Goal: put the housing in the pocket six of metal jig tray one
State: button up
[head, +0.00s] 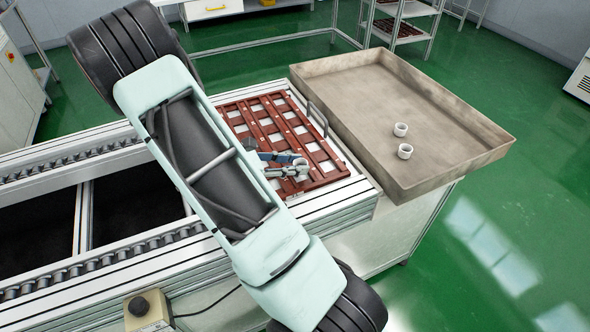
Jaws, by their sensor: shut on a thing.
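The jig tray (327,164) is a red-brown frame with several pale square pockets, on the end of the conveyor in the head view. My gripper (296,170) is over the right front part of this tray. It is shut on a small white housing (302,163), which shows at the fingertips. I cannot tell whether the housing touches the tray or is above it. My arm hides the tray's left front part and some of its pockets. No pocket numbers can be read.
A large grey-beige bin (451,114) stands right of the conveyor. Two white cup-shaped housings, one farther (401,129) and one nearer (405,151), stand in it. A thin dark handle (317,118) rises at the tray's right edge. Roller rails (70,270) run left.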

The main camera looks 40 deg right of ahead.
notch_tip(320, 180, down, 2)
jog(key=shift+d+f, duration=0.1)
jog(key=o, duration=0.8)
jog(key=v, duration=1.2)
jog(key=shift+p, duration=0.35)
jog(key=shift+w, duration=0.1)
